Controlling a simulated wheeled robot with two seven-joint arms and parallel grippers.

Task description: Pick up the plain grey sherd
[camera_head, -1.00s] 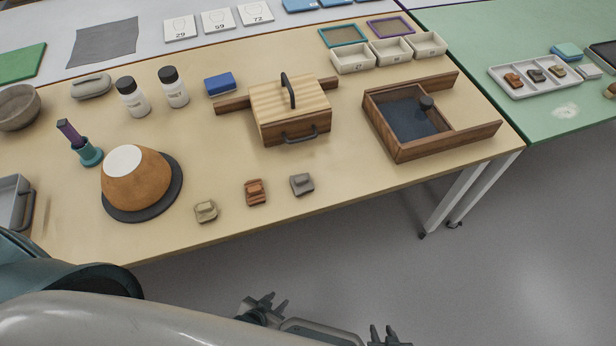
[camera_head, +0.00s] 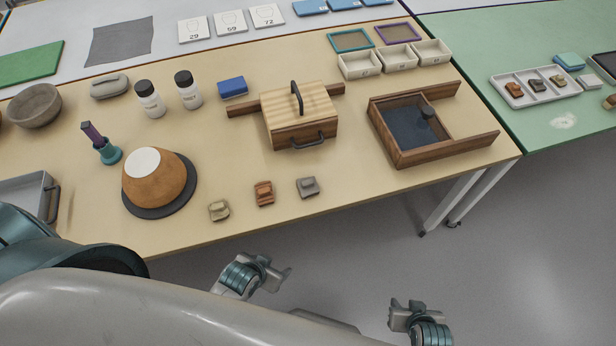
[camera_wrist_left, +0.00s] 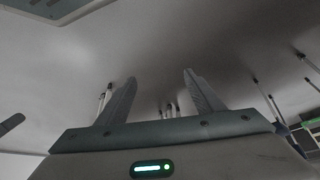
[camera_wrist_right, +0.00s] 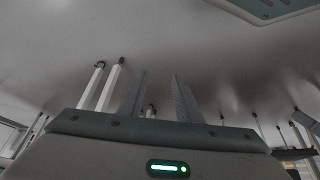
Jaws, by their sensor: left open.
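The plain grey sherd (camera_head: 308,187) lies on the tan table near its front edge, right of a reddish-brown sherd (camera_head: 264,193) and a beige sherd (camera_head: 219,210). My left gripper (camera_head: 276,274) is in front of the table edge, below the grey sherd in the head view, apart from it and empty. Its fingers stand apart in the left wrist view (camera_wrist_left: 160,80). My right gripper (camera_head: 405,311) is further right over the floor, also empty. Its fingers show a gap in the right wrist view (camera_wrist_right: 160,82). No sherd shows in either wrist view.
A lidded wooden box (camera_head: 300,115) stands behind the sherds, and an open wooden tray (camera_head: 390,150) to its right. An orange-brown bowl (camera_head: 157,185) sits upside down on a dark disc at the left. Table around the grey sherd is clear. A green table (camera_head: 545,125) stands at right.

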